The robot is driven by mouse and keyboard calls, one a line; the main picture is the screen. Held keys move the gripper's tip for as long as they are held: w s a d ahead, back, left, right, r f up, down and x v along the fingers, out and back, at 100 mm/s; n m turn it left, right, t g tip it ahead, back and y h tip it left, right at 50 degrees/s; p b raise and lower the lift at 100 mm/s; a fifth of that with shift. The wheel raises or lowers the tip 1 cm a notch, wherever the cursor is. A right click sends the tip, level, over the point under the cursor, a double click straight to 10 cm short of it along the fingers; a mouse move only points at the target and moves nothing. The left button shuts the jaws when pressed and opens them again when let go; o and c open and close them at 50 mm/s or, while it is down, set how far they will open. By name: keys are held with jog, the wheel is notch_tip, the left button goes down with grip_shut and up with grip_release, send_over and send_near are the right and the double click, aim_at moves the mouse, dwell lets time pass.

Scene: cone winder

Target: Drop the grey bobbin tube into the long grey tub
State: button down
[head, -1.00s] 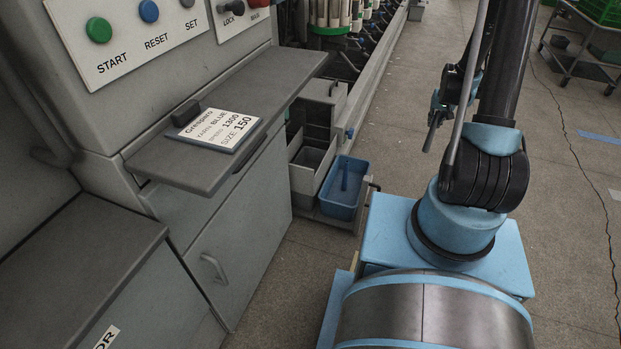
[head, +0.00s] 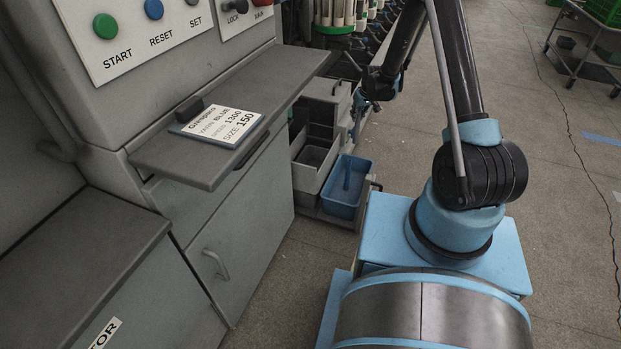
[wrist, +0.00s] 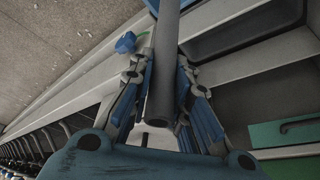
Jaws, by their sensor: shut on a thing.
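My gripper (wrist: 163,72) is shut on the grey bobbin tube (wrist: 162,92), which sits lengthwise between its fingers in the wrist view. In the head view my gripper (head: 362,101) hangs at the machine's side, above and right of the low containers; the tube is hard to make out there. A grey open tub (head: 328,172), which looks like the long grey tub, stands low beside the cabinet. My gripper is apart from it.
A blue tub (head: 343,208) stands right of the grey one. A grey shelf (head: 215,150) with a sign (head: 222,126) juts out at left. A trolley (head: 585,55) stands far right. The floor (head: 545,200) right of my base is clear.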

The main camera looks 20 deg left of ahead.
jog(key=s+a+f+n, duration=0.1)
jog(key=a+f, duration=0.1)
jog(key=a, duration=0.5)
jog(key=s+a+f+n, duration=0.2)
jog(key=a+f, duration=0.1)
jog(key=a, duration=0.5)
jog(key=a+f+m, duration=0.2)
jog(key=f, duration=0.6)
jog(key=s+a+f+m, duration=0.1)
jog(key=a+f+m, duration=0.1)
jog(key=f, duration=0.6)
jog(key=shift+m+h, duration=0.4)
jog(key=shift+m, duration=0.2)
jog(key=shift+a, duration=0.1)
jog(key=c, duration=1.4)
grip_release()
jog(key=shift+s, duration=0.1)
jog(key=v, duration=1.1)
jog(key=shift+s+r, duration=0.3)
